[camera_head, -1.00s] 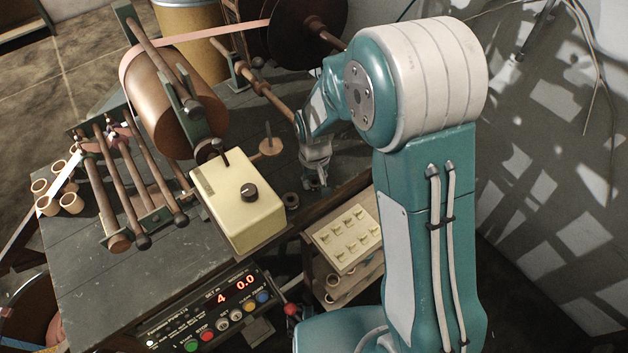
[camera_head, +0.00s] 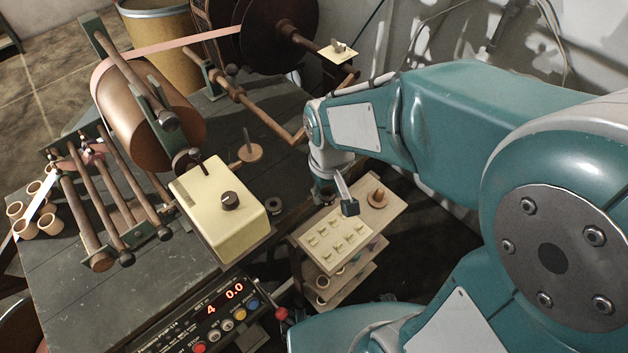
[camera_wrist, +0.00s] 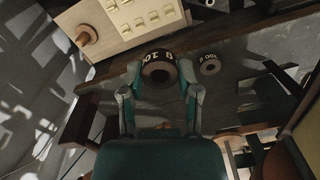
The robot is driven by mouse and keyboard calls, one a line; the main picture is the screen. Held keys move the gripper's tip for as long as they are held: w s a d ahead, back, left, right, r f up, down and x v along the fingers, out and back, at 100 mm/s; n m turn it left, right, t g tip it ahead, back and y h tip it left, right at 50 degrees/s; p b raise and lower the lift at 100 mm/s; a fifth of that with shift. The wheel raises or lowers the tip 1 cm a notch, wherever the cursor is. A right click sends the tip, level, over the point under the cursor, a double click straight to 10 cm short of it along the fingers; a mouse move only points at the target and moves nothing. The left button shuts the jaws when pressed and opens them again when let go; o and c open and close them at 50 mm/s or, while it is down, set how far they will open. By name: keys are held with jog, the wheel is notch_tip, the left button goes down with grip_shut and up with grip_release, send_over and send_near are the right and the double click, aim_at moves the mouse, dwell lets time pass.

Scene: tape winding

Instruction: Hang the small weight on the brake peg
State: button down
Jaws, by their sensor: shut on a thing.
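My gripper (camera_wrist: 161,88) is shut on a dark ring-shaped weight (camera_wrist: 158,57) with pale lettering and a hole through its middle. In the head view my gripper (camera_head: 337,203) is in front of the table's right edge, near the shelf unit. The held weight is mostly hidden there. A second dark ring weight (camera_head: 273,205) lies on the table beside the cream box; it also shows in the wrist view (camera_wrist: 209,66), apart from my gripper. I cannot tell for certain which part is the brake peg.
A cream box with a knob (camera_head: 222,208) and a wooden disc with an upright pin (camera_head: 249,152) stand on the dark table (camera_head: 70,290). A bent brown rod (camera_head: 268,115) reaches toward my arm. A shelf unit with a cream switch panel (camera_head: 320,255) is below my gripper.

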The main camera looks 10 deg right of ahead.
jog(key=shift+s+d+r, duration=0.25)
jog(key=shift+s+r, duration=0.1)
jog(key=shift+s, duration=0.15)
jog(key=w+a+r+n, duration=0.2)
jog(key=w+a+r, duration=0.5)
jog(key=w+r, duration=0.15)
notch_tip(320, 180, up, 6)
jog(key=n, duration=0.2)
send_over(244, 129)
jog(key=shift+w, duration=0.2)
jog(key=shift+f, duration=4.55)
jog(key=shift+c, duration=1.2)
grip_release()
